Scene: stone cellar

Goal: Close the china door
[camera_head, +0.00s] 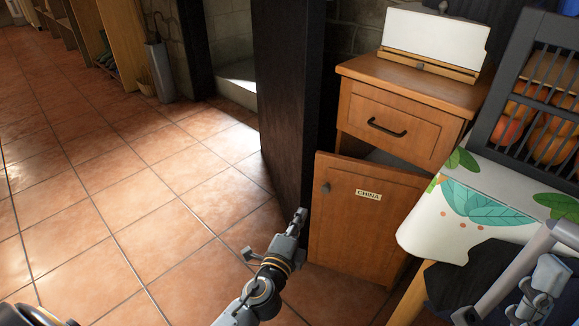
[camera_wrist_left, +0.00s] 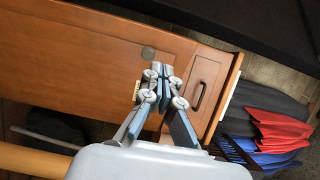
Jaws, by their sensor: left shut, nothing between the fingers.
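The china door (camera_head: 350,225) is a wooden panel with a "CHINA" label and a round dark knob (camera_head: 326,187) at its upper left. It stands partly open below the drawer of the wooden cabinet (camera_head: 410,92), with a dark gap above its top edge. My left gripper (camera_head: 301,214) is shut and empty at the door's left edge, below the knob. I cannot tell whether it touches the door. In the left wrist view the gripper (camera_wrist_left: 160,70) shows shut in front of the wood, close to the knob (camera_wrist_left: 148,53).
A dark post (camera_head: 285,90) stands left of the cabinet. A table with a leaf-patterned cloth (camera_head: 440,232) and a crate of fruit (camera_head: 500,130) crowds the right. Tiled floor (camera_head: 150,220) is clear on the left. Red cloth (camera_wrist_left: 280,130) shows in the wrist view.

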